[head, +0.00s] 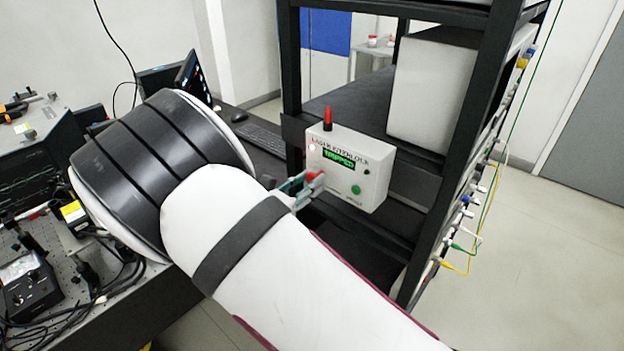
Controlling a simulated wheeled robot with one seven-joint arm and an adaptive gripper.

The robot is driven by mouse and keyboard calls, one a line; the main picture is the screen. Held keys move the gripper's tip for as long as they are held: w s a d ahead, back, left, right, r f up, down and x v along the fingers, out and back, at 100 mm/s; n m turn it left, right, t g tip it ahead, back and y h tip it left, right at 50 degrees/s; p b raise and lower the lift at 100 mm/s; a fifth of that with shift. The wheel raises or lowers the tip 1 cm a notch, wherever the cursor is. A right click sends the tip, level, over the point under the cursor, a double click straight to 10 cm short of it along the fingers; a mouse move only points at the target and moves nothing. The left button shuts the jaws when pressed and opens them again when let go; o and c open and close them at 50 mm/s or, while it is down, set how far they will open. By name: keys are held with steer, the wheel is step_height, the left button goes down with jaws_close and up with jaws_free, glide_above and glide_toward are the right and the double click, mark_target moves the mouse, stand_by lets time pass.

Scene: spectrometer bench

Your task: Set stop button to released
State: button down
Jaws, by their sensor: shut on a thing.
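The white laser interlock box (366,160) is mounted on the front of the black rack. Its green display (338,159) reads what looks like "TRIPPED", and a red beacon (328,117) stands on top. My gripper (314,181) is at the lower left of the box face, its fingers shut on the red stop button (315,174). The fingers hide most of the button, so whether it is pressed in or out cannot be told. A green button (356,190) sits to the right of the fingers. My arm crosses the foreground.
The black rack (467,110) holds a large white box (428,92); cables hang on its right side. An optical bench (112,317) with instruments and cables lies at left. A keyboard (262,138) and mouse (239,116) lie behind my arm. Floor at right is clear.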

steer(key=c, duration=1.2)
jaws_free()
steer(key=shift+s+a, duration=0.15)
steer(key=shift+s, duration=0.05)
steer(key=v, duration=1.2)
